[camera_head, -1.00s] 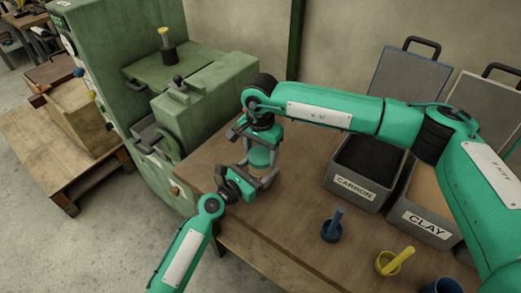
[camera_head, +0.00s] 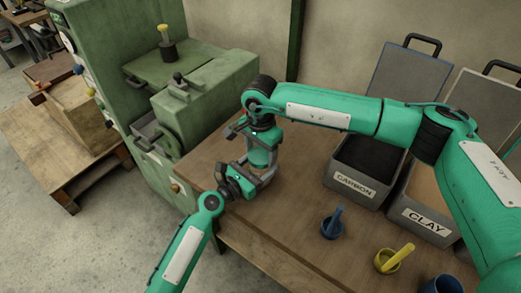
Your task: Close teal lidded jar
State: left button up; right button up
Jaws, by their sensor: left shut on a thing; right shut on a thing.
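The teal jar (camera_head: 260,158) stands upright on the wooden table near its left end, partly hidden by my two grippers. My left gripper (camera_head: 260,178) comes in from the front left and is shut around the jar's lower body. My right gripper (camera_head: 257,136) reaches over from the right, points down, and is shut at the jar's top. The lid is mostly hidden between the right gripper's fingers, so I cannot tell how it sits on the jar.
A bin marked CARBON (camera_head: 361,195) and a bin marked CLAY (camera_head: 428,228) stand at the right of the wooden table (camera_head: 285,222). A green machine (camera_head: 205,115) borders the left.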

jog(key=m, duration=0.9)
jog(key=shift+m, duration=0.3)
jog(key=m, duration=0.4)
jog(key=shift+m, duration=0.4)
jog(key=m, duration=0.3)
pick_arm(q)
jog(key=shift+f, duration=0.1)
pick_arm(e)
jog(key=m, duration=0.4)
jog(key=shift+m, duration=0.3)
jog(key=m, duration=1.2)
jog(key=o, duration=1)
